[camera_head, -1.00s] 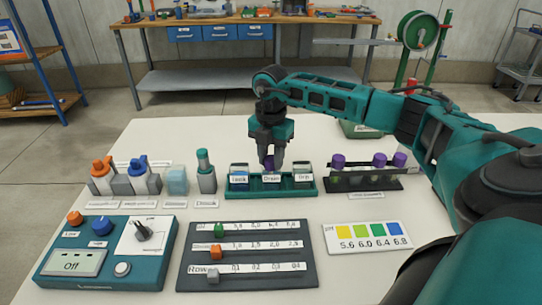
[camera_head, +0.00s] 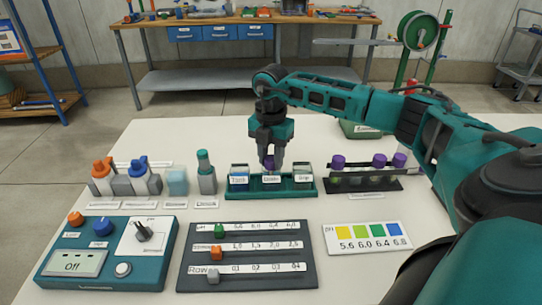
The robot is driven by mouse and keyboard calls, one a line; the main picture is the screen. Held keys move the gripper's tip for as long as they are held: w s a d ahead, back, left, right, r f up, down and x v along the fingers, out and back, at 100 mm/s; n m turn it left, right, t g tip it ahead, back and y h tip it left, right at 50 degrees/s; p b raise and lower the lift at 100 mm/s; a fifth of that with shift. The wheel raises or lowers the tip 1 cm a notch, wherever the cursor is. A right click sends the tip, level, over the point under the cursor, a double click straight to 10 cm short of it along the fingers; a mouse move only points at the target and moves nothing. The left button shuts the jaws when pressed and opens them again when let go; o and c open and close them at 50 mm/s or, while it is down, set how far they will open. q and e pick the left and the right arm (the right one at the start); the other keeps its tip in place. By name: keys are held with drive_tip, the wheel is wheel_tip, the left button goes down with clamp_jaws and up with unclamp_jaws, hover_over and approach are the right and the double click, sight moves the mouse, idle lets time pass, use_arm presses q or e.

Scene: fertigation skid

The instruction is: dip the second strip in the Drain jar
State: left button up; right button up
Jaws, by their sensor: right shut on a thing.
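The Drain jar (camera_head: 271,180) is the middle one of three labelled jars in a green rack (camera_head: 243,194). My right gripper (camera_head: 270,160) points straight down over it. It is shut on the purple cap of a strip (camera_head: 269,164), held at the mouth of the Drain jar. The strip's lower part is hidden by the jar and label, so I cannot tell how deep it sits. Other purple-capped strips (camera_head: 338,161) stand in a dark holder (camera_head: 365,185) to the right. My left gripper is not in view.
The Tank jar (camera_head: 239,181) and Drip jar (camera_head: 304,180) stand close on either side. In front are a teal control box (camera_head: 110,255), a dark slider board (camera_head: 247,277) and a pH colour card (camera_head: 367,238). Valves (camera_head: 125,178) and a bottle (camera_head: 206,175) stand to the left.

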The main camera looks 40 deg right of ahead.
drive_tip(key=shift+r+p, duration=1.75)
drive_tip(key=shift+r, duration=0.55)
drive_tip(key=shift+r+p, duration=1.45)
drive_tip(key=shift+r, duration=0.4)
